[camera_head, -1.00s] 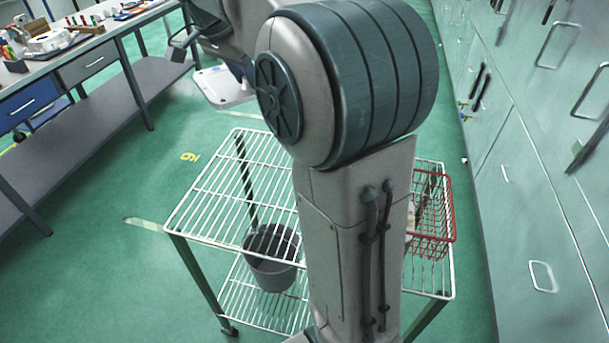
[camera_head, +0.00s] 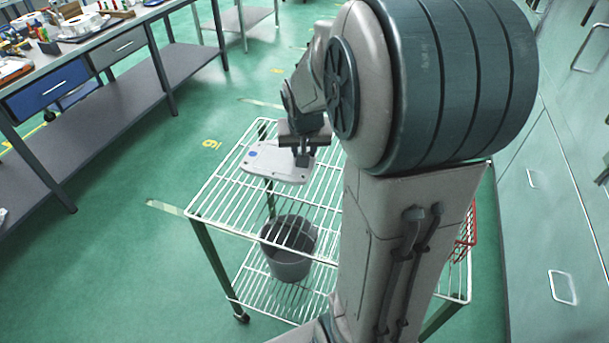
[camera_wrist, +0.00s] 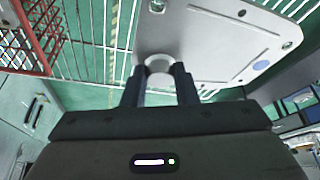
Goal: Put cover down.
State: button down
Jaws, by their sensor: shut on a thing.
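The cover (camera_head: 265,168) is a flat light-grey cast plate with rounded corners, small holes and a blue round mark. In the head view it is over the far part of the wire trolley's top shelf (camera_head: 232,205). My gripper (camera_head: 303,160) is at the cover's right part. In the wrist view my gripper's two dark fingers (camera_wrist: 160,82) are shut on a round boss at the edge of the cover (camera_wrist: 215,38). The cover looks about level. I cannot tell whether it touches the shelf wires or hangs just above them.
A grey bucket (camera_head: 290,262) stands on the trolley's lower shelf. A red wire basket (camera_head: 465,240) is at the trolley's right, partly hidden by my arm; it also shows in the wrist view (camera_wrist: 22,42). Cabinets (camera_head: 545,230) line the right. The top shelf's near left is bare.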

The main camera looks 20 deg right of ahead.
aim_at(265, 152)
jog(key=w+a+f, duration=0.6)
jog(key=w+a, duration=0.1)
jog(key=shift+w+a, duration=0.1)
jog(key=shift+f+p, duration=0.35)
jog(key=shift+f, duration=1.6)
jog(key=shift+f, duration=0.15)
jog(key=c, duration=1.1)
grip_release()
jog(key=shift+c, duration=0.2)
